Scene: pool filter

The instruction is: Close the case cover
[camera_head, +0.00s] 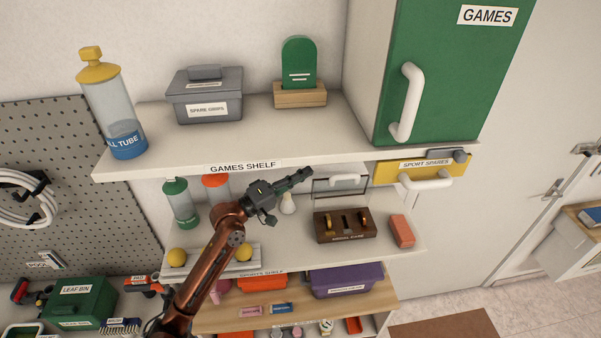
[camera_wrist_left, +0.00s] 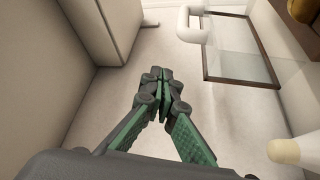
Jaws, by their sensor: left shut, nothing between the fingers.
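The medal case (camera_head: 345,236) is a dark brown box with gold medals on the middle shelf, and its edge shows at the upper right of the left wrist view (camera_wrist_left: 311,34). Its cover (camera_head: 338,189) is a clear panel with a dark frame and a white handle, raised open behind the case. The cover (camera_wrist_left: 240,55) and its handle (camera_wrist_left: 190,24) also show in the left wrist view. My left gripper (camera_head: 309,172) is shut and empty, just left of the cover and apart from it; its closed fingertips show in the wrist view (camera_wrist_left: 159,73).
A white shuttlecock (camera_head: 287,204) stands below my left gripper. A red block (camera_head: 401,231) lies right of the case. The games shelf (camera_head: 330,137) overhangs from above, and a yellow drawer with a white handle (camera_head: 426,181) is at right.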

